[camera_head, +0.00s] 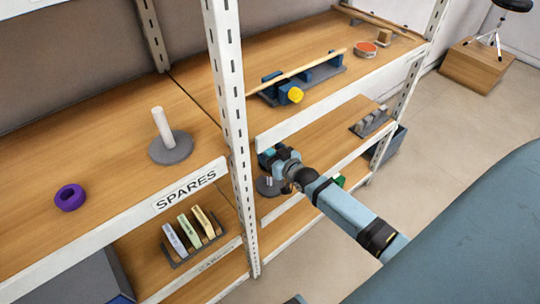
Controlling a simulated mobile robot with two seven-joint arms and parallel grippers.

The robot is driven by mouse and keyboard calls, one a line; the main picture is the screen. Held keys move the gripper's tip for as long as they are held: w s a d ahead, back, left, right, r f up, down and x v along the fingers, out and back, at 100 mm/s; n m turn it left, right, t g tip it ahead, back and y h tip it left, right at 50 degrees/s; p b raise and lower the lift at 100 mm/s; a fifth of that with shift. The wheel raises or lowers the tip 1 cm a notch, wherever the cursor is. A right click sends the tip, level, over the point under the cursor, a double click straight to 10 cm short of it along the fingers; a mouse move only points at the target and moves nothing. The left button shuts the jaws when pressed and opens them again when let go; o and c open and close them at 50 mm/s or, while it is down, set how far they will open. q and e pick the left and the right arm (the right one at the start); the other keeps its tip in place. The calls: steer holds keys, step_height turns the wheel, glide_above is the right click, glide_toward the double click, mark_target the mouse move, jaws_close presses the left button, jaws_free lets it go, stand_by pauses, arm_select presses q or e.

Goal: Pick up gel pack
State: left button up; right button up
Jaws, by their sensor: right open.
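I cannot tell any thing in view for sure as the gel pack. A rack (207,249) on the lower left shelf holds upright flat packs: a whitish one (173,238), a green one (188,229) and a cream one (202,221). My right arm reaches in from the lower right. My right gripper (268,158) is open at the middle shelf, just right of the white post, small and partly hidden. It is apart from the rack, with the post between them. A green thing (340,181) shows partly behind my right arm. My left gripper is not in view.
A white post (228,90) divides the shelves. A round grey base with pegs (268,187) sits below my right gripper. A grey peg stand (171,148) and purple ring (70,197) are on the upper left shelf. A grey rack (371,121) stands right on the middle shelf.

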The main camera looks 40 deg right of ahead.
steer(key=shift+w, duration=0.3)
steer(key=c, duration=1)
